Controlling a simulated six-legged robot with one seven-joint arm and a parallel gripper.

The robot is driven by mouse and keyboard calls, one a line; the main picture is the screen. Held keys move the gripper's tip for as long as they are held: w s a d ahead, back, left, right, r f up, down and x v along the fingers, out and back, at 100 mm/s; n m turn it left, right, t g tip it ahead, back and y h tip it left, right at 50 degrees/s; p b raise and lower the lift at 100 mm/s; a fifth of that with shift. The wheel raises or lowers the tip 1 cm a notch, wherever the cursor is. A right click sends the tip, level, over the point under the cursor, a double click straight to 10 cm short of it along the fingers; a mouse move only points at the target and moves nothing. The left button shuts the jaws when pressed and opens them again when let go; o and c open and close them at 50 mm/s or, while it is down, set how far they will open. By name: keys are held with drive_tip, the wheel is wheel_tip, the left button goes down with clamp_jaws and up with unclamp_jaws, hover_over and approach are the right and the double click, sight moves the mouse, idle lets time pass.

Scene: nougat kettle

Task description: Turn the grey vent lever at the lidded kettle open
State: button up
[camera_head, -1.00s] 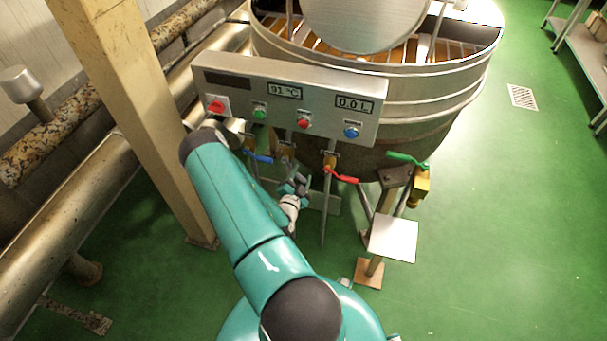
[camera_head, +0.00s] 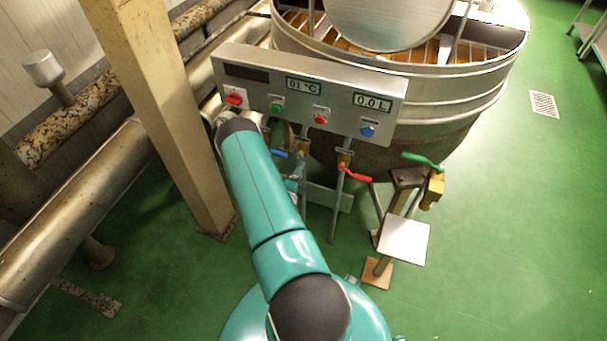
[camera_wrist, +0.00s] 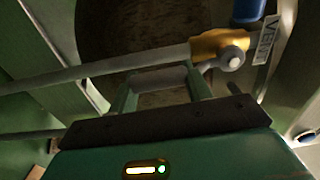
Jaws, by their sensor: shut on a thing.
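In the wrist view, a brass valve (camera_wrist: 218,45) with a round grey nut sits at the upper right, beside a tag reading VENT (camera_wrist: 265,40). A grey lever (camera_wrist: 160,78) seems to run left from the nut and lies between the fingertips of my gripper (camera_wrist: 165,82), which is shut on it. The picture is dim, so the lever's exact outline is hard to tell. In the head view, the kettle (camera_head: 400,95) stands at the upper middle. My teal arm hides my gripper and the grey lever there.
A control panel (camera_head: 310,95) fronts the kettle. A blue lever (camera_head: 279,154), a red lever (camera_head: 355,174) and a green lever (camera_head: 423,160) are below it. A beige post (camera_head: 160,110) and pipes (camera_head: 75,225) stand left. A small white plate (camera_head: 404,240) is at right, with open green floor beyond.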

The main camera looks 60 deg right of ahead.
drive_tip(key=shift+w+a+f+m, duration=0.1)
drive_tip(key=shift+w+a+m, duration=0.05)
drive_tip(key=shift+w+m, duration=0.15)
drive_tip(key=o, duration=1.4)
drive_tip(key=shift+s, duration=0.1)
drive_tip(key=a, duration=0.4)
drive_tip(key=s+a, duration=0.1)
drive_tip(key=a, duration=0.4)
drive_tip(key=s+a, duration=0.1)
drive_tip(key=a, duration=0.3)
drive_tip(key=shift+s+a, duration=0.1)
drive_tip(key=shift+a, duration=0.2)
